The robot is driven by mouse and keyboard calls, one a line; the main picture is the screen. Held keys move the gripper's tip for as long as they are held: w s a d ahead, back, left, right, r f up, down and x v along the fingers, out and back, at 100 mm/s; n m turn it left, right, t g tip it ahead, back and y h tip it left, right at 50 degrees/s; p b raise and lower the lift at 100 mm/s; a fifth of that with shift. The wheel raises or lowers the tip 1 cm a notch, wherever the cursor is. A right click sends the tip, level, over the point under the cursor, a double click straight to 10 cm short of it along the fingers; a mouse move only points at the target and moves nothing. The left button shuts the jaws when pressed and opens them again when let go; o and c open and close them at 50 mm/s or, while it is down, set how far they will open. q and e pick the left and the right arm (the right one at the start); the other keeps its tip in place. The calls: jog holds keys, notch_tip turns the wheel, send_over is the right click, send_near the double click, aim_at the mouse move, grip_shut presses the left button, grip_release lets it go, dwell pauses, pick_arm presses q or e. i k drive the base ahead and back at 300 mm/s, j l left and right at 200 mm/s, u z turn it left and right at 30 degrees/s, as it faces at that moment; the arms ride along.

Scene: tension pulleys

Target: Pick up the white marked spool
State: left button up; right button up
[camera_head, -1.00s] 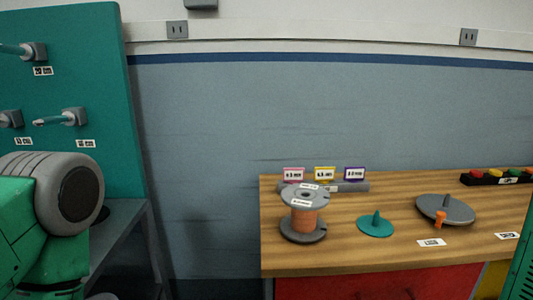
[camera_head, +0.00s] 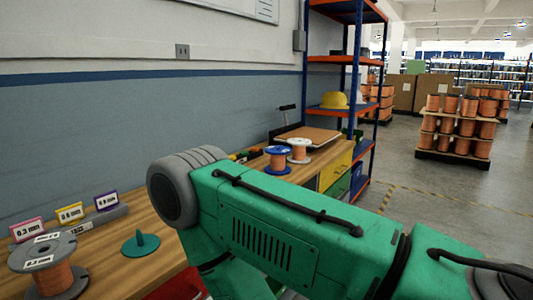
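A white-flanged spool (camera_head: 299,150) wound with copper wire stands upright towards the far end of the wooden workbench. A blue-flanged spool (camera_head: 278,160) with copper wire stands just left of it. A grey spool (camera_head: 48,266) with copper wire and white labels stands upright at the near left end of the bench. A green arm of mine with a grey rounded joint crosses the middle and lower right, hiding part of the bench. Neither gripper is in view, so I cannot tell what they hold.
The wooden workbench (camera_head: 168,254) runs along the wall. A teal disc with a peg (camera_head: 141,244) and coloured size signs (camera_head: 70,212) are on it. A blue and orange shelf (camera_head: 343,60) stands past the bench. Open floor (camera_head: 418,190) lies to the right, with a spool-laden pallet (camera_head: 455,130).

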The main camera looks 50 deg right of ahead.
aim_at(298, 157)
jog(key=z, duration=1.9)
jog(key=u, duration=1.15)
jog(key=i+l, duration=0.15)
jog(key=l, duration=0.25)
jog(key=i+l, duration=0.1)
jog(key=l, duration=0.25)
jog(key=i+l, duration=0.15)
jog(key=l, duration=0.25)
